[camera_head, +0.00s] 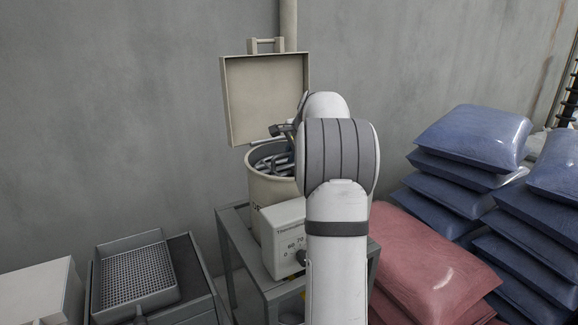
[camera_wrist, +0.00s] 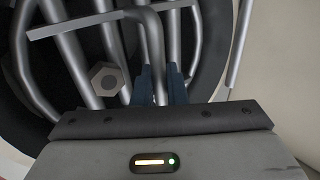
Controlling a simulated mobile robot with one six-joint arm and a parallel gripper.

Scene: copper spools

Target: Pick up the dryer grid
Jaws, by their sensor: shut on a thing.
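The dryer grid (camera_head: 272,164), a set of grey metal bars, shows in the mouth of the open cream dryer (camera_head: 262,190) in the head view. In the wrist view its bars (camera_wrist: 75,45) run over a dark round interior. My gripper (camera_wrist: 160,85) has its two dark blue fingers closed on either side of a bent grey bar of the grid. A hex nut (camera_wrist: 107,78) lies to the left of the fingers. In the head view my arm hides the fingers and the right part of the dryer's mouth. I cannot tell whether the grid is lifted.
The dryer's square lid (camera_head: 265,100) stands open behind its mouth. The dryer is on a grey metal stand (camera_head: 234,235) with a dial box (camera_head: 284,238) in front. A perforated tray (camera_head: 138,275) is at left. Blue sacks (camera_head: 470,140) and red sacks (camera_head: 430,265) are stacked at right.

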